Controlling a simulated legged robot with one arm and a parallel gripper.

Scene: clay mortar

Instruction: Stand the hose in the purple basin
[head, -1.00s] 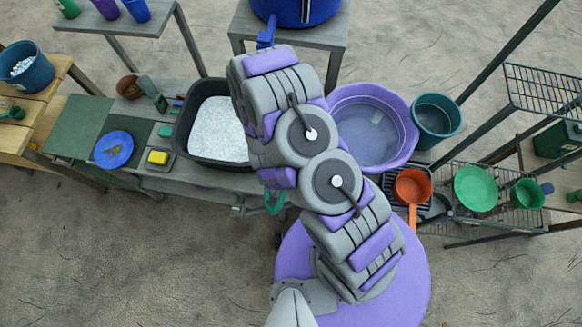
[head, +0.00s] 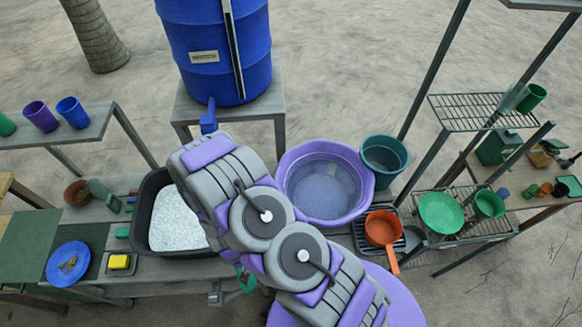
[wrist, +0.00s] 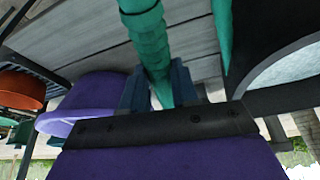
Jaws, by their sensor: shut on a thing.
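The purple basin (head: 327,214) stands on the grey bench, right of my arm in the head view. It looks to hold clear water. Its purple side shows at left in the wrist view (wrist: 85,95). The green hose (wrist: 149,35) runs between the fingers of my gripper (wrist: 160,86), which is shut on it. Part of the green hose also shows below my arm in the head view (head: 246,284), beside the bench's front edge and outside the basin. My arm hides the gripper in the head view.
A black tub (head: 152,205) of pale granules stands left of the basin. A teal bucket (head: 385,158) is behind it to the right, and an orange pan (head: 383,229) sits close on the right. A blue drum (head: 215,50) stands behind.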

